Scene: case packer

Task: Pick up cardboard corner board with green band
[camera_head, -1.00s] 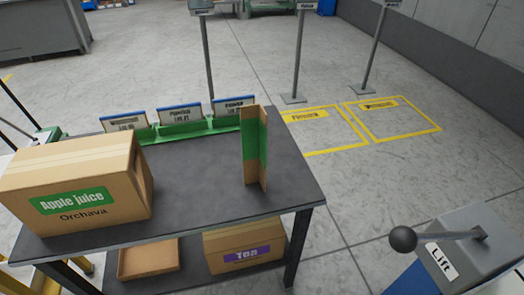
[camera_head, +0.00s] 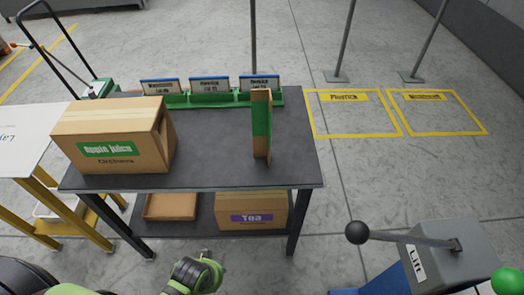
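The cardboard corner board (camera_head: 261,124) stands upright on the dark table (camera_head: 215,179), right of its middle. A green band wraps its middle part, with bare cardboard above and below. Nothing touches it from my side. A green and black part of one of my arms (camera_head: 195,275) shows at the bottom edge, well in front of the table and apart from the board. I cannot make out fingertips on it. Another dark and green part of mine shows at the bottom left.
An apple juice carton (camera_head: 115,138) stands on the table's left. Sign cards in a green holder (camera_head: 203,98) line the back. A tea carton (camera_head: 251,212) and an open tray (camera_head: 171,205) sit on the lower shelf. A lift lever box (camera_head: 435,262) stands at right.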

